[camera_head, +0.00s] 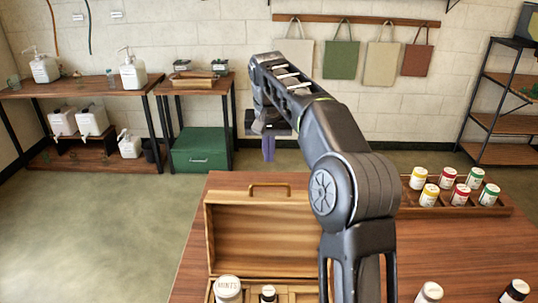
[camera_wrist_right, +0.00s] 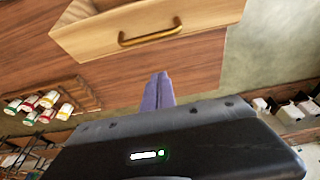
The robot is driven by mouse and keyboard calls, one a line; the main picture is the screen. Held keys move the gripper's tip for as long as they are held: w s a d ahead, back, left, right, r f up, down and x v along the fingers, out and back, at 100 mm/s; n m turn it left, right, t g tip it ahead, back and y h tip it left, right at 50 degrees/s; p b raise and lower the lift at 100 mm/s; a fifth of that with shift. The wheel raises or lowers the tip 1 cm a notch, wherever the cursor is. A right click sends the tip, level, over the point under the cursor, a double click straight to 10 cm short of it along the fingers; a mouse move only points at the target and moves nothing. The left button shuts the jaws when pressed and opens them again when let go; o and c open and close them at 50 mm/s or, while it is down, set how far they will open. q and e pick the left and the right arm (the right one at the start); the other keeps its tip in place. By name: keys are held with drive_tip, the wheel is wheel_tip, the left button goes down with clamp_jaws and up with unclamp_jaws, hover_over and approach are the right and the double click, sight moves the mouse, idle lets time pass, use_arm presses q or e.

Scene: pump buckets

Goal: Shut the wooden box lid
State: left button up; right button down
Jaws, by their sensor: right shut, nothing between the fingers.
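The wooden box (camera_head: 210,291) stands on the table near the bottom of the head view. Its lid (camera_head: 262,238) is open and upright, with a brass handle (camera_head: 269,187) on its top edge. A jar marked MINTS (camera_head: 229,289) and other containers stand in the box. My right gripper (camera_head: 268,150) has its purple fingers shut and empty, pointing down beyond the lid. In the right wrist view the fingers (camera_wrist_right: 158,92) are together, apart from the lid (camera_wrist_right: 110,35) and its handle (camera_wrist_right: 150,38). My left gripper is not in view.
The table (camera_head: 455,240) carries a rack (camera_head: 450,208) of several small jars at the right. Two more jars (camera_head: 430,292) (camera_head: 516,290) stand at the front right. My right arm hides part of the table. Open floor lies left of the table.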

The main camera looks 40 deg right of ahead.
hover_over(269, 192)
drive_tip(key=w+d, duration=0.2)
drive_tip(key=w, duration=0.1)
drive_tip(key=s+a+x, duration=0.1)
drive_tip(key=x, duration=0.5)
drive_tip(key=shift+s+a+r, duration=0.25)
drive_tip(key=shift+s+a, duration=0.1)
drive_tip(key=shift+s, duration=0.25)
drive_tip(key=shift+s+a+r, duration=0.2)
drive_tip(key=shift+s+a, duration=0.15)
drive_tip(key=shift+s, duration=0.25)
drive_tip(key=shift+s+a, duration=0.2)
drive_tip(key=shift+s, duration=0.05)
drive_tip(key=shift+f, duration=0.1)
